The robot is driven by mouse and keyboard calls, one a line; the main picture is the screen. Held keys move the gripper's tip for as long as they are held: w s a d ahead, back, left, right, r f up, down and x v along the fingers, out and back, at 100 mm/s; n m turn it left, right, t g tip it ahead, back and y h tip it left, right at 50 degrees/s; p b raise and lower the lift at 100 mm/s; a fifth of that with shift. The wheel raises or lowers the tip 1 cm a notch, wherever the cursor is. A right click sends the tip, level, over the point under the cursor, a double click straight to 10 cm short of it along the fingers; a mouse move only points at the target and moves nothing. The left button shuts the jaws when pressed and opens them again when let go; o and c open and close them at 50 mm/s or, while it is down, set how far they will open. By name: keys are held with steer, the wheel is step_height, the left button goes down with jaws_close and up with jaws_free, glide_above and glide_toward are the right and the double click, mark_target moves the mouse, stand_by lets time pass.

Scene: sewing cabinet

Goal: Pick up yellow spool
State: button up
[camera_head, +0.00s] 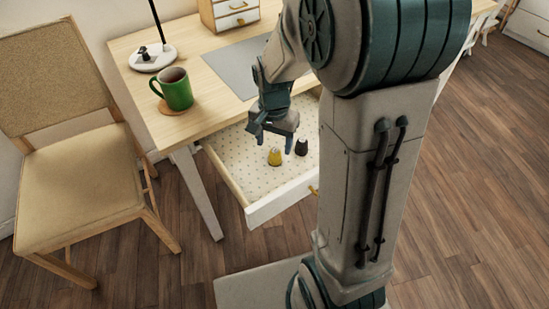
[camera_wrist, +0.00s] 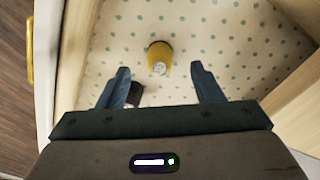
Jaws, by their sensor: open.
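The yellow spool (camera_head: 275,157) stands upright in the open, dotted-lined drawer (camera_head: 228,150) in the head view. In the wrist view, the yellow spool (camera_wrist: 159,57) lies just beyond the fingertips, between the lines of the two fingers. My gripper (camera_head: 274,135) is above the drawer, open and empty. The wrist view shows the gripper's two fingers (camera_wrist: 162,72) spread apart. A dark spool (camera_head: 301,147) stands to the right of the yellow one. In the wrist view the dark spool (camera_wrist: 134,92) is partly hidden beside the left finger.
The drawer front (camera_head: 283,197) and side walls bound the space around the spools. The desk top (camera_head: 190,122) above holds a green mug (camera_head: 178,92) on a coaster, a lamp base (camera_head: 152,58) and a grey mat (camera_head: 236,68). A chair (camera_head: 75,185) stands at the left.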

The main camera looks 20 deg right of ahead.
mark_target(275, 153)
steer(key=f, duration=0.2)
steer(key=f+b, duration=0.1)
steer(key=f, duration=0.2)
steer(key=shift+w+d+f+b, duration=0.2)
steer(key=shift+f+b, duration=0.1)
steer(key=shift+f, duration=0.05)
steer(key=c, duration=1.1)
steer(key=shift+o, duration=0.2)
steer(key=shift+r, duration=0.1)
